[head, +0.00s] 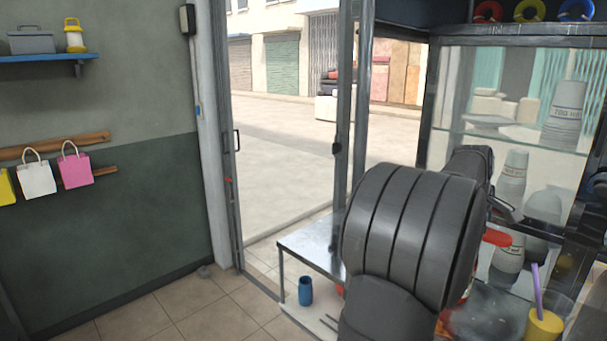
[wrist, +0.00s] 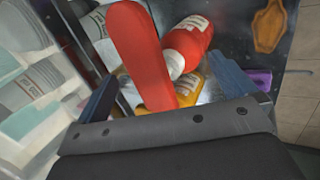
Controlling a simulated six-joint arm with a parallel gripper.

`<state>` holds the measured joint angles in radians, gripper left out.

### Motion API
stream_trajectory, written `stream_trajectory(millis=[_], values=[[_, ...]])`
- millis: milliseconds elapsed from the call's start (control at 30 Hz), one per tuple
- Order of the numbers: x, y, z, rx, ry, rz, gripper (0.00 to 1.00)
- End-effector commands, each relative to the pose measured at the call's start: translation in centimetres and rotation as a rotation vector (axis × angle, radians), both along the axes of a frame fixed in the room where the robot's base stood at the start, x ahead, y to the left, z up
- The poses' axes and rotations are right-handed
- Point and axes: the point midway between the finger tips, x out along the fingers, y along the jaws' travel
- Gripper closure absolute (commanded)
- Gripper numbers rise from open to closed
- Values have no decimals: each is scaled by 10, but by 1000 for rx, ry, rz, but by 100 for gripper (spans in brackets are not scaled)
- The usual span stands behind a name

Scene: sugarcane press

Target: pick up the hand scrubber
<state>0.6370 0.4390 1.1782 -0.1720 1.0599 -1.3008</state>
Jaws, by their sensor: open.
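A long red object (wrist: 138,48), which looks like the hand scrubber though I cannot confirm it, stands out large in the wrist view. It lies between the two fingers of my gripper (wrist: 168,72), close to the camera. My gripper is open, with one dark blue finger on each side. I cannot tell whether either finger touches the red object. In the head view a red piece (head: 497,238) shows just right of my arm, beside the glass cabinet. My arm hides most of that area.
A red bottle (wrist: 188,38) with a white label lies beside the red object. A yellow item (wrist: 187,92), a purple item (wrist: 262,78) and an orange item (wrist: 269,25) are near. Stacked cups (head: 565,115) stand in the glass cabinet. A yellow cup (head: 543,328) holds a purple straw.

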Motion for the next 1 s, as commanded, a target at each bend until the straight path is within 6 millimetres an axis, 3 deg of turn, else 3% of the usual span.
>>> stream_trajectory(millis=[367, 500, 833, 1000], values=[[-2, -2, 0, 7, 17, 8, 0], [-1, -2, 0, 7, 17, 8, 22], [-1, 0, 1, 10, 10, -5, 22], [1, 11, 2, 36, -41, -106, 22]])
